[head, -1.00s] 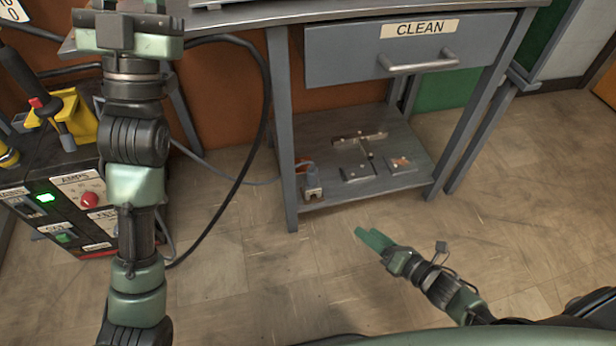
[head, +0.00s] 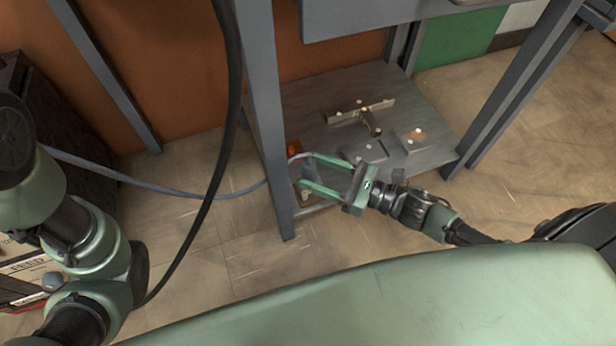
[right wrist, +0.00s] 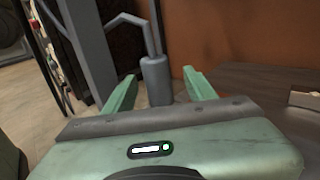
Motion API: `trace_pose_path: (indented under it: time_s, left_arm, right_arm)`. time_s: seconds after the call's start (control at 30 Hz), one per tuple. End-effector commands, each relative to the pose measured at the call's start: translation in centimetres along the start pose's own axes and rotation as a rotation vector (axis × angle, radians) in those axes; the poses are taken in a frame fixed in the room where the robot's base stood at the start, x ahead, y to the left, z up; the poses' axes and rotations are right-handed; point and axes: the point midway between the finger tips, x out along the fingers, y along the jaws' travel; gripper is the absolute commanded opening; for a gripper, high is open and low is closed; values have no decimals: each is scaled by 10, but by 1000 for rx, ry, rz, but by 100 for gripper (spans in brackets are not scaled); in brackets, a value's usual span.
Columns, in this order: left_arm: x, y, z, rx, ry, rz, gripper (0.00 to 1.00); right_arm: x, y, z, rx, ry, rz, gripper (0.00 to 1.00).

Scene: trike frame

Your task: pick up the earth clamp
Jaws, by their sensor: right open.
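The earth clamp (right wrist: 155,80) shows in the right wrist view as an upright grey cylinder with a grey cable rising from its top. It stands on the table's lower shelf (head: 400,86), near the left front leg. My right gripper (right wrist: 158,77) is open, with one green fingertip on each side of the clamp. In the head view the right gripper (head: 307,170) reaches in from the right at the shelf's front left corner, and its fingers partly hide the clamp. Whether the fingers touch it I cannot tell. Only links of my left arm show; its gripper is out of the picture.
Metal pieces (head: 362,112) and small plates (head: 410,139) lie on the shelf. The grey table leg (head: 262,120) stands close left of my right fingers. A thick black cable (head: 222,130) hangs further left.

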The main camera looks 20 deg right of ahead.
Motion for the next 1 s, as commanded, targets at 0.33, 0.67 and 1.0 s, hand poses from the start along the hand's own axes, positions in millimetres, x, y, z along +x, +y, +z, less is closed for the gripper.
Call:
trace_pose_path:
  time_s: [0.33,0.67,1.0]
  left_arm:
    - [-8,2,-2,0,-2,0,36]
    - [-7,2,-2,0,-2,1,36]
    - [-7,2,-2,0,-2,1,36]
  right_arm:
    - [46,3,-1,0,0,-1,56]
    - [47,3,-1,2,1,-1,36]
    - [47,3,0,1,-2,-1,0]
